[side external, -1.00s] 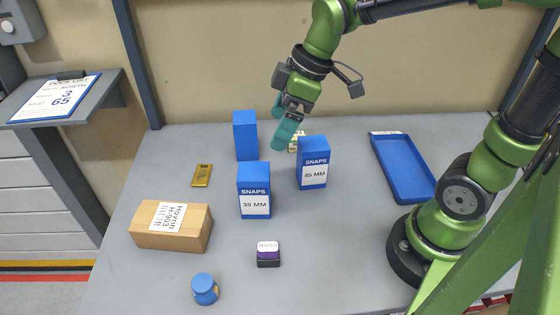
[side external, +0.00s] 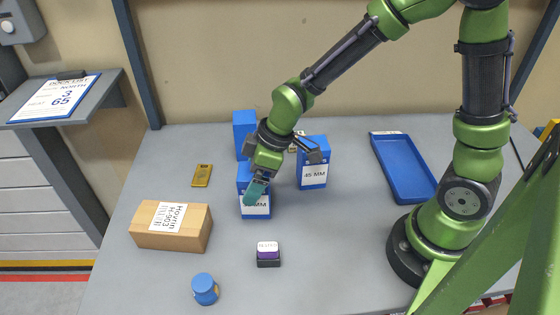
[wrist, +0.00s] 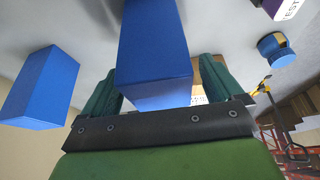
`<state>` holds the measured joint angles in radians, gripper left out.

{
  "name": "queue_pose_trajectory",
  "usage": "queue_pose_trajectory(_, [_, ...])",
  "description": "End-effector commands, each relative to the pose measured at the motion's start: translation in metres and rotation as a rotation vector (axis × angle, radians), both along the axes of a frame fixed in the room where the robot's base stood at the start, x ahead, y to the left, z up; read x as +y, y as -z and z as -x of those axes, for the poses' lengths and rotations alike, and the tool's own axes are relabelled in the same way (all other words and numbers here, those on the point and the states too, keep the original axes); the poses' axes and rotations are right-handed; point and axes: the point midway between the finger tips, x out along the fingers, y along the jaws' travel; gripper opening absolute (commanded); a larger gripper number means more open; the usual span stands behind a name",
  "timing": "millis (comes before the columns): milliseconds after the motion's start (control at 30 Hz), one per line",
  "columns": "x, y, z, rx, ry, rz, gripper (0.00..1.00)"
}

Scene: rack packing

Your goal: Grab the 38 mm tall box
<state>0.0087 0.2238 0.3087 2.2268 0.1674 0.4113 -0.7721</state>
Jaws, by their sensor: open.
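The blue 38 mm box (side external: 256,209) stands upright on the grey table with a white label on its front. My gripper (side external: 257,188) is at this box in the side view and hides its upper part. In the wrist view a blue box (wrist: 154,55) lies between the two teal fingers of my gripper (wrist: 155,85). The fingers are apart, one on each side of it. I cannot tell whether either finger touches it.
The blue 45 mm box (side external: 313,173) stands close to the right, and another blue box (side external: 244,128) stands behind. A cardboard box (side external: 165,238) lies left. A purple-and-black item (side external: 268,256) and a blue jar (side external: 204,289) are in front. A blue tray (side external: 404,172) lies right.

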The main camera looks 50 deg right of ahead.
Motion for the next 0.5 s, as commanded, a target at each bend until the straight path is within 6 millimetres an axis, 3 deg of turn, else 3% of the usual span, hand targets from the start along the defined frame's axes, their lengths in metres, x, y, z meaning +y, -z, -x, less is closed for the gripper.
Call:
queue_pose_trajectory(133, [0.0031,0.0143,-0.0048,0.001,0.001,0.000,0.94])
queue_pose_trajectory(367, [0.0033,0.0160,-0.0060,-0.001,0.003,0.000,0.94])
queue_pose_trajectory(500, [0.0033,0.0159,-0.0060,-0.001,0.003,0.000,0.77])
